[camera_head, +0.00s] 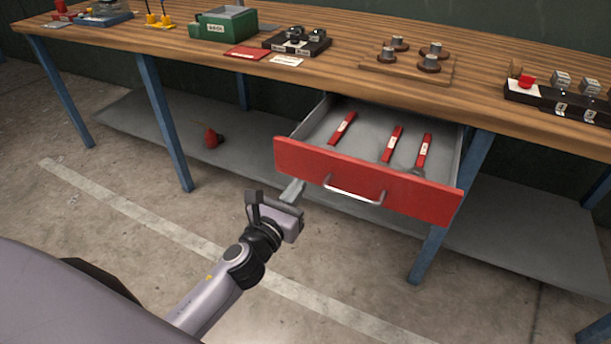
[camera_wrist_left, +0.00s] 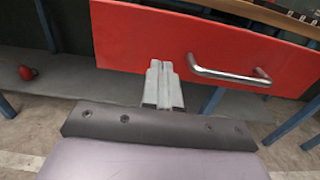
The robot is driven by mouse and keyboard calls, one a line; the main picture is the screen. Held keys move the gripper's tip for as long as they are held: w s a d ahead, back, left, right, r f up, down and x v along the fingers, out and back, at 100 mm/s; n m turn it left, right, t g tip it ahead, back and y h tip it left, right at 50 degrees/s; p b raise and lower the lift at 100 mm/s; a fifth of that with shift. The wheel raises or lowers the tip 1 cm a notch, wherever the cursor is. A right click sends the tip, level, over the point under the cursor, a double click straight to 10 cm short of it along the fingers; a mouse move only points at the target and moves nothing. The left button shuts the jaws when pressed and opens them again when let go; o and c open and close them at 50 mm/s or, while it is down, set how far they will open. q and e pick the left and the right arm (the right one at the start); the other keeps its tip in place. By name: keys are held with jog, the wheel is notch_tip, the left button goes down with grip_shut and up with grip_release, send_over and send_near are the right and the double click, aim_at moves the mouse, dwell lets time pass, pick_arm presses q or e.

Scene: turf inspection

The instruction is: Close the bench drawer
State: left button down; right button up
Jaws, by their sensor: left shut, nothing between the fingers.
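The bench drawer (camera_head: 290,157) is pulled open under the wooden bench top, with a red front and a silver bar handle (camera_head: 354,191). Several red-handled tools, one of them a red tool (camera_head: 342,128), lie inside it. My left gripper (camera_head: 292,190) is shut and empty, just in front of the lower left part of the drawer front. In the left wrist view the closed fingers (camera_wrist_left: 162,85) point at the red front (camera_wrist_left: 190,40), left of the handle (camera_wrist_left: 230,75). I cannot tell whether they touch it. My right gripper is not in view.
The bench top (camera_head: 340,84) carries a green box (camera_head: 224,24), a wooden board with several round pieces (camera_head: 410,68) and black trays. Blue legs (camera_head: 165,122) and a grey lower shelf (camera_head: 140,128) stand below. A red object (camera_head: 210,138) lies on the shelf. The floor in front is clear.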

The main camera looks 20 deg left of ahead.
aim_at(312, 169)
pick_arm(q)
jog(key=shift+w+d, duration=0.1)
jog(key=shift+w, duration=2.15)
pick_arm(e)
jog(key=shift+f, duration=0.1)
pick_arm(q)
jog(key=shift+w, duration=0.15)
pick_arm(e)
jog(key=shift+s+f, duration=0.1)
